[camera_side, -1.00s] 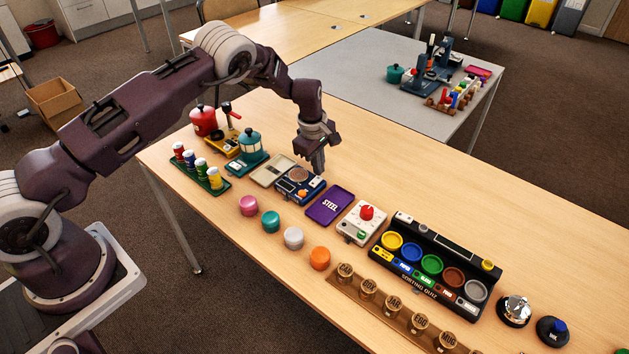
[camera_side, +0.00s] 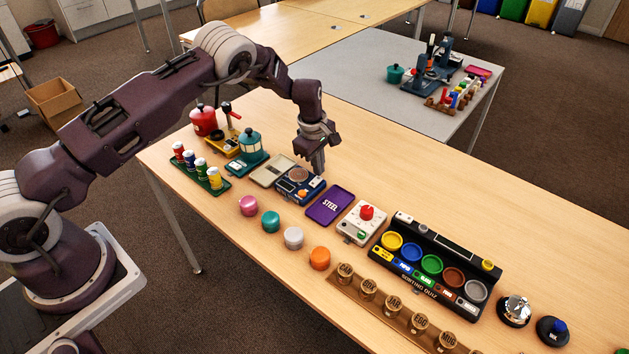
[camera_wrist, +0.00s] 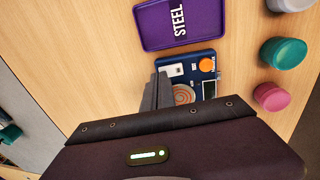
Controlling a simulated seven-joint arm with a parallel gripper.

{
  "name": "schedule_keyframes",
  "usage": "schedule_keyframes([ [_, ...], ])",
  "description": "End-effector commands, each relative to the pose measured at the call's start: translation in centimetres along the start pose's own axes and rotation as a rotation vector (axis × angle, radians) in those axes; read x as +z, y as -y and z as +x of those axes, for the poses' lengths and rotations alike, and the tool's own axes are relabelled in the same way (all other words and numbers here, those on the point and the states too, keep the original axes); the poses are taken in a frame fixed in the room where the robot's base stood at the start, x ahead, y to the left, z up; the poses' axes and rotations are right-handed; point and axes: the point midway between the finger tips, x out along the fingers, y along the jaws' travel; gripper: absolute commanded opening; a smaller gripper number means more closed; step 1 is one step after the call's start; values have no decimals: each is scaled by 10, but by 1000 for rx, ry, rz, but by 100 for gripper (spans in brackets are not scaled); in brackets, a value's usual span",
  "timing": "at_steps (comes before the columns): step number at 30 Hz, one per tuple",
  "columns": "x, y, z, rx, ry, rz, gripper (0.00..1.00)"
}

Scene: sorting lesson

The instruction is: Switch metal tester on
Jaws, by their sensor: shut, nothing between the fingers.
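The metal tester (camera_side: 299,184) is a blue box with a round copper-coloured coil on top and an orange button. It lies on the wooden table, left of the purple STEEL tray (camera_side: 330,205). In the wrist view the tester (camera_wrist: 214,74) shows a white switch (camera_wrist: 173,70), the orange button (camera_wrist: 207,64), the coil (camera_wrist: 184,94) and a dark display (camera_wrist: 209,90). My gripper (camera_side: 318,170) is shut and empty, pointing down at the tester's back edge. In the wrist view its fingers (camera_wrist: 161,85) are close beside the switch and partly hide the tester; contact is unclear.
A beige tray (camera_side: 272,170) and a teal lantern-like device (camera_side: 249,150) stand left of the tester. Pink (camera_side: 248,205), teal (camera_side: 270,221), grey and orange pucks lie in front. A white box with a red knob (camera_side: 363,221) is to the right. The table behind is clear.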

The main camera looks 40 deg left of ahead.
Motion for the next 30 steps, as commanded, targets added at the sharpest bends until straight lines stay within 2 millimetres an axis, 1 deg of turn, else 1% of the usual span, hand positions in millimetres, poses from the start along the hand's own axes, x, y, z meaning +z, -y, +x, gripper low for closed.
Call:
schedule_keyframes([
  [30, 0, 2, 15, 0, 1, 0, 0],
])
